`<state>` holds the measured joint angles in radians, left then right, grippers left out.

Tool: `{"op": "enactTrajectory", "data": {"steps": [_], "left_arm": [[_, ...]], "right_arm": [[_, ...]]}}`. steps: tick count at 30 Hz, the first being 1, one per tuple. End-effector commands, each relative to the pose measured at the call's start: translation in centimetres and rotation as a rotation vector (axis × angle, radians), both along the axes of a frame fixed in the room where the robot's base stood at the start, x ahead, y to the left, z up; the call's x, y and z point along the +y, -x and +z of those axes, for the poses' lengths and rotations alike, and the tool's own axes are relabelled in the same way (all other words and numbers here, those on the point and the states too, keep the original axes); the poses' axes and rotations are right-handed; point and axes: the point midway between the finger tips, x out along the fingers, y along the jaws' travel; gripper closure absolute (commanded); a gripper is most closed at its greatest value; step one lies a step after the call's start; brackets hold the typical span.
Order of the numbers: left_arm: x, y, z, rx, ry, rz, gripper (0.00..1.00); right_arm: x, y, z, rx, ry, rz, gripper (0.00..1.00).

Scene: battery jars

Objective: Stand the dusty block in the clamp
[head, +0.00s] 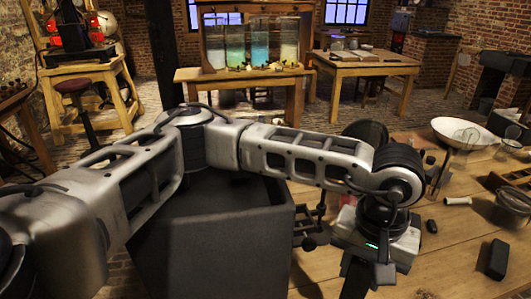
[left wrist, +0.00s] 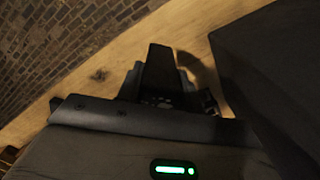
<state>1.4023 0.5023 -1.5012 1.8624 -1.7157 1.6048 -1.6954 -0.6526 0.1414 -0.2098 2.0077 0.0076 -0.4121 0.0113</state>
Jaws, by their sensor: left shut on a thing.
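My left gripper (head: 368,280) points down over the near part of the wooden table, and it is shut on a dark block that I take for the dusty block. In the left wrist view the block (left wrist: 158,68) stands out beyond the gripper body as a dark, flat-faced shape. Its lower part is hidden, and no dust can be made out. A dark metal fitting with knobs, probably the clamp (head: 311,232), is just left of the gripper at the table edge. I cannot tell whether the block touches it. My right gripper is not in view.
Another dark block (head: 497,259) lies on the table at the right. The planks between the gripper and that block are mostly clear.

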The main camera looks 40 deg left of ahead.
Motion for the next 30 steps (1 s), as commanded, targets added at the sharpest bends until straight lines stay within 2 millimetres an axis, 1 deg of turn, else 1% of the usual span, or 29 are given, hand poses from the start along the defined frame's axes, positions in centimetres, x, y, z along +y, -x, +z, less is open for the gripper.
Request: {"op": "enactTrajectory", "data": {"steps": [2, 5, 6, 8, 9, 14, 15, 17, 18, 20, 24, 26, 27, 29, 30], "left_arm": [[0.5, -0.9, 0.2, -0.003, -0.004, 0.141, 0.94], [1.6, -2.3, 0.6, -0.008, -0.012, 0.417, 0.94], [2.2, -3.0, 0.7, -0.01, -0.015, 0.547, 0.94], [3.2, -4.0, 1.0, -0.013, -0.02, 0.752, 0.94], [3.8, -4.6, 1.1, -0.016, -0.022, 0.888, 0.94], [6.3, -6.9, 2.0, -0.026, -0.025, 1.431, 0.94], [7.0, -7.5, 2.2, -0.03, -0.024, 1.567, 0.94], [8.0, -8.3, 2.6, -0.033, -0.024, 1.77, 0.94], [8.7, -8.8, 2.8, -0.035, -0.023, 1.905, 0.94], [9.6, -9.6, 3.1, -0.037, -0.021, 2.107, 0.94], [12.1, -11.2, 4.1, -0.041, -0.015, 2.58, 0.94], [13.2, -11.8, 4.5, -0.04, -0.012, 2.782, 0.94], [13.9, -12.2, 4.8, -0.039, -0.01, 2.917, 0.94], [15.0, -12.7, 5.2, -0.036, -0.005, 3.11, 0.94], [15.6, -13.0, 5.4, 0.031, 0.004, -3.053, 0.94]], "right_arm": [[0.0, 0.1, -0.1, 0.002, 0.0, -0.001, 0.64], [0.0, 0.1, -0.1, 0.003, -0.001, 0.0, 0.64], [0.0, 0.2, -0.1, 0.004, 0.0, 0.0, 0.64], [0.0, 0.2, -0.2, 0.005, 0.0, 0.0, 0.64], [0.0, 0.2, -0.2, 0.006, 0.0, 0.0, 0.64], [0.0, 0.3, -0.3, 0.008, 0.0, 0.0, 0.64], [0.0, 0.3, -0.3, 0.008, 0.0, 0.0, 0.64], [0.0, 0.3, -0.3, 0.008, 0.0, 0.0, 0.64], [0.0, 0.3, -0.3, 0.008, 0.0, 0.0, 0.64], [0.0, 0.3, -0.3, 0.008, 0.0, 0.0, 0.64], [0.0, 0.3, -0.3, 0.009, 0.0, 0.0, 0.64], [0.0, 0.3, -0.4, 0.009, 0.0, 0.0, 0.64], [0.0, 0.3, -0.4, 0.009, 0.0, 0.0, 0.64], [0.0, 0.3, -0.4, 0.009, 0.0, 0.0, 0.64], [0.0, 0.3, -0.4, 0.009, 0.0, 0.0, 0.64]]}}
